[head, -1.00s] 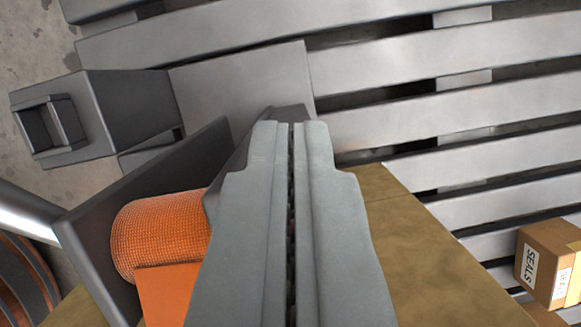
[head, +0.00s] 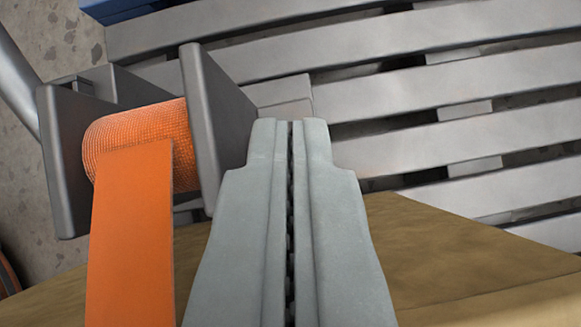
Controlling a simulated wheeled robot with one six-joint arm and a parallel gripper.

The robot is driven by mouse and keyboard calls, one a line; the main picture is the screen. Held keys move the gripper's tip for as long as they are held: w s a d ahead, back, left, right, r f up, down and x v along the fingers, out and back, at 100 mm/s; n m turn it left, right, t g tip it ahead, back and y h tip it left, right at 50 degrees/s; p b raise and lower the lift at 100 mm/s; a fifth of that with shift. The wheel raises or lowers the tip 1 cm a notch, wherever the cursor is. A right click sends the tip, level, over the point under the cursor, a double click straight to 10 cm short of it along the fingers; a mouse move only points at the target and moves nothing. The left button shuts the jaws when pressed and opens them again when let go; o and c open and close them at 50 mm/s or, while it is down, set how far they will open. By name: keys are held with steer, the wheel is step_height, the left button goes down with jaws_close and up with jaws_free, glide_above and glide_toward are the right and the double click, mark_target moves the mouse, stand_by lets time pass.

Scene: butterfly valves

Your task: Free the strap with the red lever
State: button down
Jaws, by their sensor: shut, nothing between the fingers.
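An orange strap (head: 132,235) hangs down from a roll (head: 140,142) of the same webbing at the left. The roll sits between two dark grey side plates, the right one (head: 212,115) close to my gripper. My gripper (head: 290,125) is shut and empty, pointing up the picture just right of that plate. I cannot tell whether it touches the plate. No red lever shows in this view.
A grey slatted pallet (head: 420,95) fills the back and right. A brown box-like surface (head: 430,255) lies below and right of my gripper. A blue edge (head: 120,8) shows at the top left, and speckled floor (head: 60,45) at the left.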

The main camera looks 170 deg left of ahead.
steer(key=shift+d+f, duration=0.2)
steer(key=shift+d, duration=0.15)
stand_by(0.3)
steer(key=shift+w+a+r, duration=0.15)
steer(key=shift+a+r, duration=0.25)
steer(key=a+r+v, duration=0.1)
steer(key=v, duration=0.8)
steer(key=shift+w, duration=0.15)
